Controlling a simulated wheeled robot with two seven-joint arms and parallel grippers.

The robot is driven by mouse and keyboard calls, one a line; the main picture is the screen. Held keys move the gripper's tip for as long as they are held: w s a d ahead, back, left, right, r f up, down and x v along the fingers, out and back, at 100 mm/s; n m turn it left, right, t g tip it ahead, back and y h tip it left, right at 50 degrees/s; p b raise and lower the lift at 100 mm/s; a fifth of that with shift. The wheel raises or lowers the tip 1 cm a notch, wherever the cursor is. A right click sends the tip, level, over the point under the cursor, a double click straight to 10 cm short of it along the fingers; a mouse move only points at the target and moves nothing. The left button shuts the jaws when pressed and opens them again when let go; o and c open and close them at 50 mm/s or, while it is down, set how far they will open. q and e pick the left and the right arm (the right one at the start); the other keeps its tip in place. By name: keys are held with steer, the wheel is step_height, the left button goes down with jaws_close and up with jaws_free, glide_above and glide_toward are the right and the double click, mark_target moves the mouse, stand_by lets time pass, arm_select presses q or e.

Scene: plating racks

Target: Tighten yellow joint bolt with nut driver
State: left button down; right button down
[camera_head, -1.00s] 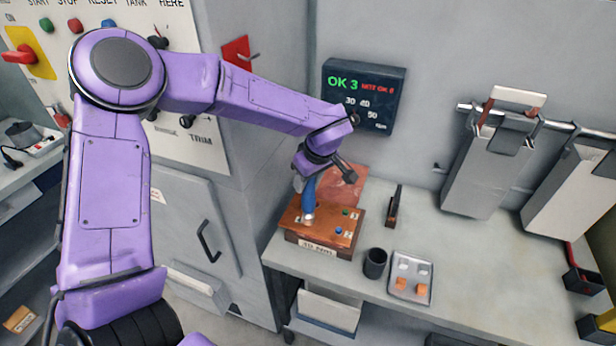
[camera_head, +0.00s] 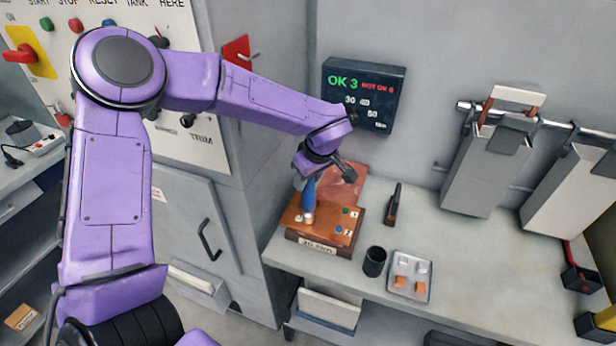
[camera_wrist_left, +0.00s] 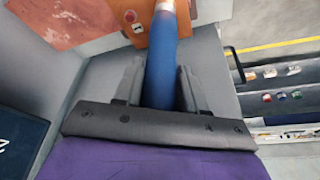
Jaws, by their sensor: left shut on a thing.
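My left gripper (camera_wrist_left: 160,85) is shut on the blue handle of the nut driver (camera_wrist_left: 162,60). In the head view the driver (camera_head: 309,196) stands nearly upright, its metal tip down over the left part of the brown joint block (camera_head: 325,236). The gripper hides the top of the handle. I cannot tell whether the tip is seated on a bolt. No yellow bolt shows at the driver's tip. Green and blue bolts (camera_head: 338,229) show on the block's right part. The block also shows at the top of the left wrist view (camera_wrist_left: 135,28). My right gripper is out of view.
A dark cup (camera_head: 375,262) and a tray (camera_head: 409,290) with small white and orange pieces stand right of the block. A dark-handled tool (camera_head: 394,205) lies behind them. A display (camera_head: 363,95) reading "OK 3" hangs on the wall. The bench's right part is clear.

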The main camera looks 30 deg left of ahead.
arm_select(q)
steer(key=shift+p, duration=0.5)
stand_by(0.8)
steer(key=shift+s+f, duration=0.15)
steer(key=shift+f, duration=0.1)
stand_by(0.9)
stand_by(0.5)
steer(key=shift+r, duration=3.15)
